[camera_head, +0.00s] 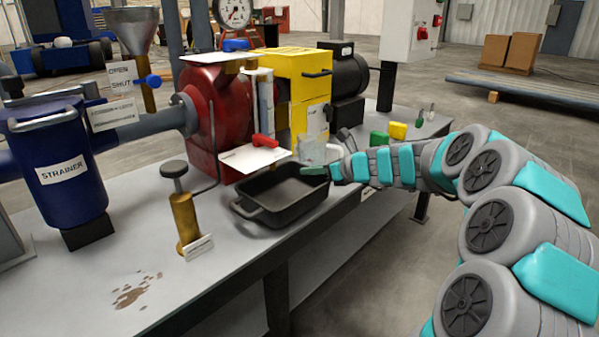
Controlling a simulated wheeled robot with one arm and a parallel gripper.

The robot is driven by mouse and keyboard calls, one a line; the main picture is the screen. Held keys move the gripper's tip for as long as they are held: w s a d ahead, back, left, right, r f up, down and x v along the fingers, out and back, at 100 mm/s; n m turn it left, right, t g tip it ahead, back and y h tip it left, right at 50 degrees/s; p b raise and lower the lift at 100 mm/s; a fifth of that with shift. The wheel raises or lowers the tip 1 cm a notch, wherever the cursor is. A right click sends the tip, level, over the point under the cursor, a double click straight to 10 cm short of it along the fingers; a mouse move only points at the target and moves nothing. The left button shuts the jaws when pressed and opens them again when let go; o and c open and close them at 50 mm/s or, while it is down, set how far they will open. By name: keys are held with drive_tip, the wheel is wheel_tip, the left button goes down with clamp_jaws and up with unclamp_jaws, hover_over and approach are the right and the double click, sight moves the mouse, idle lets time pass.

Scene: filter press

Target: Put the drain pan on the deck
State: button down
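The drain pan (262,214) is a black, open rectangular tray with a lip at its near left end. It is roughly level, at the front edge of the grey deck (225,262), below the red pump housing. I cannot tell whether its underside touches the deck or hangs slightly above it. My gripper (322,171) comes in from the right and is at the pan's right end, by the rim. The fingers are small and partly hidden, so their opening and any hold on the rim are unclear.
A brass post with a dark knob (174,169) stands left of the pan. A blue strainer (62,165) is at the far left. A clear cup (313,150) and green and yellow blocks (397,131) sit behind my gripper.

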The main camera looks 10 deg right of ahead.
sight(291, 167)
drive_tip(key=shift+w+a, duration=0.3)
drive_tip(key=shift+w, duration=0.05)
drive_tip(key=shift+w+a+f, duration=0.15)
drive_tip(key=shift+w+a, duration=0.9)
drive_tip(key=shift+w, duration=0.2)
drive_tip(key=shift+s+f+b, duration=0.1)
drive_tip(key=shift+f+b, duration=0.2)
drive_tip(key=shift+f, duration=0.3)
drive_tip(key=shift+d, duration=0.1)
drive_tip(key=c, duration=1)
unclamp_jaws()
drive_tip(key=shift+c, duration=0.2)
